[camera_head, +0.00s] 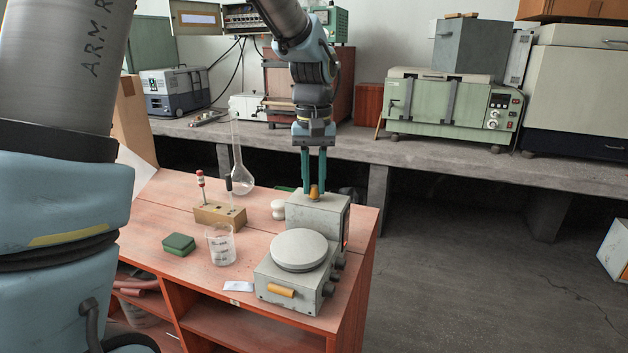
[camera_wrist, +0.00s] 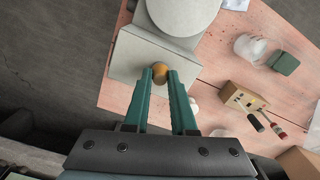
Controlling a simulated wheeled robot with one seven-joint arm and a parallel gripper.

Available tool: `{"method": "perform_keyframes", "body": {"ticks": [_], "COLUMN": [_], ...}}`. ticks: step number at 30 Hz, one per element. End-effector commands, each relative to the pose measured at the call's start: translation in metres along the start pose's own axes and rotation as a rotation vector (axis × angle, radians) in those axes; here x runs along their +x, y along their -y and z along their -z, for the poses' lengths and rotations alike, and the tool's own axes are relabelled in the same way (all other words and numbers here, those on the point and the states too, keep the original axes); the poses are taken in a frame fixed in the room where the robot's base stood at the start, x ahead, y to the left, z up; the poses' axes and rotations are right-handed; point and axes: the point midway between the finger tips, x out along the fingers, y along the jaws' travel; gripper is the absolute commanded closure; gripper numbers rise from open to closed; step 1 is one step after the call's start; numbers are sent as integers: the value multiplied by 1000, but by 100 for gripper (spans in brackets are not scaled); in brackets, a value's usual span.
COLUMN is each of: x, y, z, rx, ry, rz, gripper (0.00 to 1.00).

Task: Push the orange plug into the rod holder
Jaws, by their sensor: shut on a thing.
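My gripper (camera_head: 314,188) has green fingers pointing down and is shut on the orange plug (camera_head: 316,193). The plug is at the top of the grey box behind the round-plated instrument; I cannot tell whether it touches the box. In the wrist view the plug (camera_wrist: 160,72) sits between the fingertips (camera_wrist: 161,76) against the grey top. The rod holder (camera_head: 211,217) is a tan block on the red bench, left of my gripper. It holds a red-and-white-topped rod (camera_head: 201,186) and a black-topped rod (camera_head: 229,186). The holder (camera_wrist: 234,97) also shows at right in the wrist view.
The grey instrument (camera_head: 262,278) with a round plate (camera_head: 299,250) stands at the bench's front right. A glass beaker (camera_head: 221,246), a green box (camera_head: 179,244), a white jar (camera_head: 278,209) and a tall flask (camera_head: 241,180) stand around the holder. The bench ends just right of the grey box.

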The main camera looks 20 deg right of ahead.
Motion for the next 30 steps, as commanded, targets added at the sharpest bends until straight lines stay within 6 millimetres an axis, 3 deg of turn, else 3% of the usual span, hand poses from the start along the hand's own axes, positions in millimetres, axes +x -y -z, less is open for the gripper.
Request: {"method": "perform_keyframes", "body": {"ticks": [18, 19, 28, 30], "x": [4, 4, 4, 4], "y": [0, 0, 0, 0], "z": [0, 0, 0, 0], "rx": [0, 0, 0, 0], "ry": [0, 0, 0, 0], "rz": [0, 0, 0, 0], "gripper": [100, 75, 41, 41]}}
